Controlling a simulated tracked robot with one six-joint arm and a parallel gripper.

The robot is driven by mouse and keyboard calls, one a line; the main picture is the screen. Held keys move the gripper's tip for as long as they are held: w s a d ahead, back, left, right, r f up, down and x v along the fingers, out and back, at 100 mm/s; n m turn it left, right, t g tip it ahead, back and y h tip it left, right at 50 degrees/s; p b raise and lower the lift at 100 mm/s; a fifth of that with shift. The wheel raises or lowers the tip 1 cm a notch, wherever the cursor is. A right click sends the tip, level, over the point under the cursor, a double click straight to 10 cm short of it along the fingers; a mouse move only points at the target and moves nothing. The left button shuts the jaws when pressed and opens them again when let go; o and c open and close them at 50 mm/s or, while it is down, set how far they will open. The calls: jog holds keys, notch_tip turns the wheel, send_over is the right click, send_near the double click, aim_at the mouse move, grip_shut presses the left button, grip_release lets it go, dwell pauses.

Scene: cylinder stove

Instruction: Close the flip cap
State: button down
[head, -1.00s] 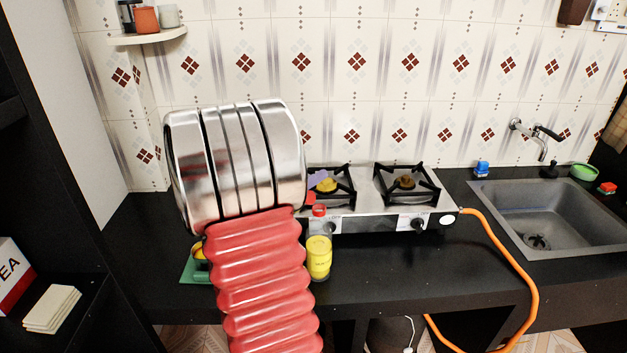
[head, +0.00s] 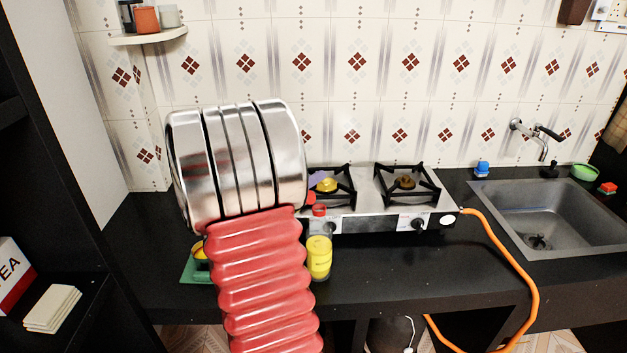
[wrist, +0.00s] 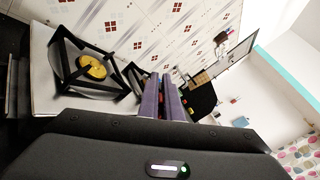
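A clear bottle (head: 319,257) with yellow contents or a yellow label stands upright on the black counter, in front of the stove's left end. Its red cap (head: 319,210) is on top. A small red piece (head: 311,198) shows up and left of the cap, beside my arm; I cannot tell if it is the raised lid. A purple fingertip (head: 317,179) shows above the cap in the head view. My arm hides the rest of the gripper. The bottle is not seen in the wrist view.
The two-burner stove (head: 380,222) is right behind the bottle, with an orange hose (head: 508,250) at its right. A green item (head: 192,269) is partly behind my arm. The sink (head: 545,212) is at the right. The counter right of the bottle is clear.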

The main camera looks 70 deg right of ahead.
jog(key=shift+s+r+m, duration=0.1)
jog(key=shift+m, duration=0.2)
jog(key=s+a+f+m, duration=0.1)
jog(key=s+m, duration=0.3)
jog(key=m, duration=0.8)
jog(key=s+a+f+m, duration=0.1)
jog(key=s+m, duration=0.3)
jog(key=m, duration=0.9)
jog(key=shift+s+a+f, duration=0.15)
jog(key=shift+a+f, duration=0.2)
jog(key=shift+f, duration=0.55)
jog(key=shift+m, duration=0.3)
jog(key=shift+f, duration=0.1)
